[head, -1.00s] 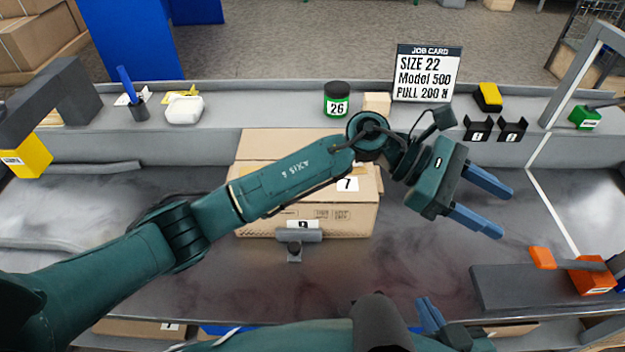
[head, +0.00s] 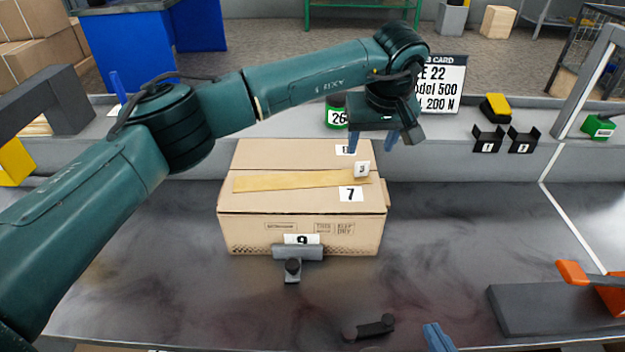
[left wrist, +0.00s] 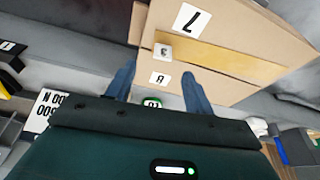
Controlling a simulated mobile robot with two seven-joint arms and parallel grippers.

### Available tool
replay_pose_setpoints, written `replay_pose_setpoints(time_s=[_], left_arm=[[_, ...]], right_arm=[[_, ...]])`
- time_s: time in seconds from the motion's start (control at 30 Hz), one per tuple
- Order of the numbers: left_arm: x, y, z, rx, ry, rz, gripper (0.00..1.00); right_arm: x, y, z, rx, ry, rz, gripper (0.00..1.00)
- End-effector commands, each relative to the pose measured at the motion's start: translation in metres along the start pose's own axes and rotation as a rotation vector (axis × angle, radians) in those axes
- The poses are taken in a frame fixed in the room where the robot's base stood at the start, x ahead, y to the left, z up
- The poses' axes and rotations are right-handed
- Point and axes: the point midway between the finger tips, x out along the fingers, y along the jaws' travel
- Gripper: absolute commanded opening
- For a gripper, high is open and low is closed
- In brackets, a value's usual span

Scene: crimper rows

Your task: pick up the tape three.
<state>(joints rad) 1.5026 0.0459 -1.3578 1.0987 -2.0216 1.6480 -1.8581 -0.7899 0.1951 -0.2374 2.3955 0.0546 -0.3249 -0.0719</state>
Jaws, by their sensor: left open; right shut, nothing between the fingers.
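A flat tan tape strip (head: 290,182) lies across the top of a cardboard box (head: 300,225). A small white tab (head: 362,170) marked 3 stands at its right end. The strip (left wrist: 240,57) and its tab (left wrist: 163,52) also show in the left wrist view. My left gripper (head: 373,143) is open and empty, pointing down above the back right of the box, apart from the tape. In the left wrist view the tab shows between and beyond the fingertips (left wrist: 160,70). My right gripper (head: 437,338) is shut and empty at the bottom edge, partly out of frame.
Label 7 (head: 351,193) is on the box top. A grey part (head: 298,253) stands at its front. A green-labelled jar 26 (head: 336,112) and the job card (head: 442,82) stand behind. An orange-handled tool (head: 572,275) is at right.

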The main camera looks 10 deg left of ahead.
Motion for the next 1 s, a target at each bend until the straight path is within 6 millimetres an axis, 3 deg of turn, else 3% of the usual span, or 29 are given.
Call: replay_pose_setpoints(time_s=[0.1, 0.37, 0.63, 0.87, 1.0], left_arm=[[0.016, 0.000, 0.000, -0.001, -0.001, 0.002, 0.53], [0.032, -0.001, 0.000, -0.001, -0.002, 0.002, 0.53], [0.070, -0.005, -0.001, -0.002, -0.003, 0.003, 0.53], [0.073, -0.004, -0.002, -0.001, -0.001, 0.004, 0.53], [0.073, -0.004, -0.002, -0.001, -0.001, 0.003, 0.44]], right_arm=[[0.002, -0.001, 0.002, -0.005, -0.001, -0.002, 0.00], [0.003, -0.001, 0.004, -0.009, -0.003, -0.004, 0.00], [0.006, -0.003, 0.011, -0.021, -0.013, -0.009, 0.00], [0.007, -0.003, 0.011, -0.025, -0.016, -0.011, 0.00], [0.007, -0.003, 0.011, -0.026, -0.015, -0.011, 0.00]])
